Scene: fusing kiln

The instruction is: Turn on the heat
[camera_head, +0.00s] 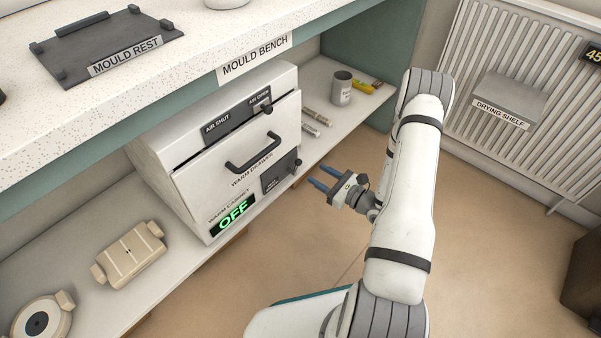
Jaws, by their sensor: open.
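The white warm cabinet (190,185) stands on the lower shelf under the mould bench. Its green display (233,217) reads OFF. A dark control panel (274,181) with small lettering, too small to read, sits at the lower right of its front, with a dark knob (297,163) at its upper right edge. The warm drawer handle (252,153) is a dark bar above. A slider knob (266,108) sits at the AIR OPEN end of the air strip (231,122). My gripper (318,177) is open and empty, with blue fingers pointing left toward the control panel, apart from it.
The bench top (190,60) overhangs the cabinet and holds the mould rest (105,45). A grey cup (342,88) and small items stand right of the cabinet. Beige moulds (130,256) lie left. The floor (480,240) right of my arm is clear; a drying shelf (510,98) hangs at the radiator.

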